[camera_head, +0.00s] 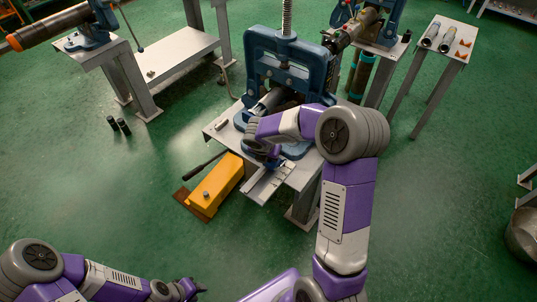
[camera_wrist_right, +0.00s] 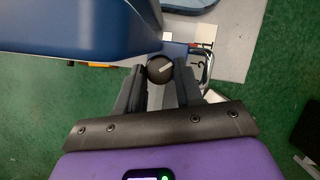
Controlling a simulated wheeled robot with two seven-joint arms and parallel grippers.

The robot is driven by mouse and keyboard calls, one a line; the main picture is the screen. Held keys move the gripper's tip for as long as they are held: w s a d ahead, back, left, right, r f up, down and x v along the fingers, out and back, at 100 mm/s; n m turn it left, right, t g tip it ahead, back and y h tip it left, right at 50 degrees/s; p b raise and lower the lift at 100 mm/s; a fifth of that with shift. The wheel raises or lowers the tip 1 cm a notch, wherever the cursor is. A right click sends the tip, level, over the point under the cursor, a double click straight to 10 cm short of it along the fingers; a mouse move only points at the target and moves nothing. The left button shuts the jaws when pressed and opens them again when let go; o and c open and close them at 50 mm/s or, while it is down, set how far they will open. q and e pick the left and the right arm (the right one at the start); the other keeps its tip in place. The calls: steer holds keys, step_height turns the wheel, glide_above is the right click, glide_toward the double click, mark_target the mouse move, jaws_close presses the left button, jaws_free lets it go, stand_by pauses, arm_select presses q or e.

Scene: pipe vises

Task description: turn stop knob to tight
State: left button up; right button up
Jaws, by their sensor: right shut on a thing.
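The stop knob (camera_wrist_right: 160,68) is a round black knob with a pale pointer line, in the right wrist view. The line slants up to the right. My right gripper (camera_wrist_right: 161,76) is shut on it, one dark finger on each side. In the head view my right arm reaches to the front of the blue pipe vise (camera_head: 290,52), and its wrist hides the knob.
The vise stands on a grey metal table (camera_head: 225,128). A yellow box-shaped unit (camera_head: 217,184) is on the green floor in front. Another bench with a pipe (camera_head: 52,25) is at upper left. A small table (camera_head: 440,40) with parts is at upper right. The floor at left is mostly clear.

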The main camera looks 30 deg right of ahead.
steer(key=shift+w+m+g, duration=0.1)
steer(key=shift+m+g, duration=0.2)
steer(key=shift+m, duration=0.7)
steer(key=shift+w+a+m+g+h+p, duration=0.1)
steer(key=shift+m+g+h+p, duration=0.5)
steer(key=shift+m, duration=0.8)
steer(key=o, duration=1)
steer(key=shift+o, duration=0.2)
steer(key=p+v, duration=0.2)
steer(key=v, duration=0.5)
steer(key=shift+r+y, duration=0.3)
